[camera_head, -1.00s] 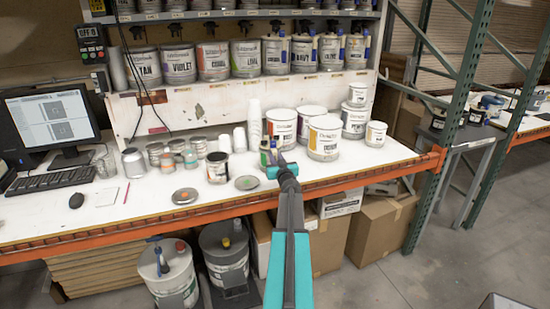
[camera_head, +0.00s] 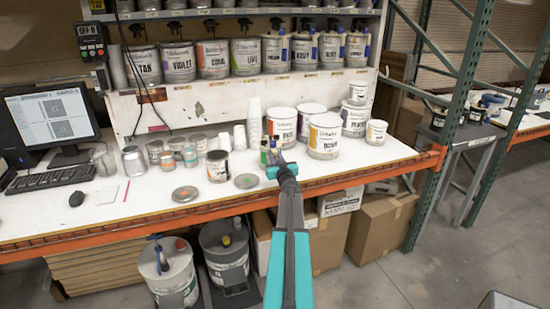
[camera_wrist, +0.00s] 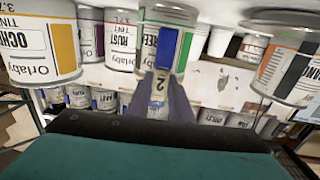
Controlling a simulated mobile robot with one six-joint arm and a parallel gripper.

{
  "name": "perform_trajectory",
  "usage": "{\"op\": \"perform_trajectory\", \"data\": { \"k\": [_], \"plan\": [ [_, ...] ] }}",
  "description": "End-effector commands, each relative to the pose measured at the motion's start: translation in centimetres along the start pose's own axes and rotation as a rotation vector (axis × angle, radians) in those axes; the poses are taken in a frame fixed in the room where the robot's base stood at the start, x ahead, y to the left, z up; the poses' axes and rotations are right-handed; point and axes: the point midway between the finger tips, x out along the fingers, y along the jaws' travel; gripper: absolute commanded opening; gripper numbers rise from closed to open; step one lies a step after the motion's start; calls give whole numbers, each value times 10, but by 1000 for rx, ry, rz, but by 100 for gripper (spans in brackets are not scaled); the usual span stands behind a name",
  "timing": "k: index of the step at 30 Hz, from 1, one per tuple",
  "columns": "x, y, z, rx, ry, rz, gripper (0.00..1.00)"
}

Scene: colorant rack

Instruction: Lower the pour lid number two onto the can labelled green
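In the head view the green can (camera_head: 264,156) is small and partly hidden by my gripper (camera_head: 274,160). In the wrist view my gripper (camera_wrist: 160,100) is shut on the pour lid number two (camera_wrist: 157,88), whose pale tag shows a "2". The lid is at the top end of the can. The fingers hide much of it, and I cannot tell whether it touches the rim.
White cans, including the ochre can (camera_head: 324,140) and the rust can (camera_head: 282,125), stand close by at right and behind. White cups (camera_head: 254,118) stand behind. Small tins and a labelled tin (camera_head: 218,167) are at left. Flat discs (camera_head: 246,181) lie near the bench's front edge.

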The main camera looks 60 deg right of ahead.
Motion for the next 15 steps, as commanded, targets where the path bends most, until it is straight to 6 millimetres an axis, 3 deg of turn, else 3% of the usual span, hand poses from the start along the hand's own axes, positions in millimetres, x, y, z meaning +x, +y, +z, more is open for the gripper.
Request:
{"op": "perform_trajectory", "data": {
  "k": [1, 4, 15],
  "plan": [
    [0, 0, 0, 0, 0, 0, 27],
    [0, 0, 0, 0, 0, 0, 40],
    [-2, 0, 0, 0, -1, 1, 40]
  ]
}}
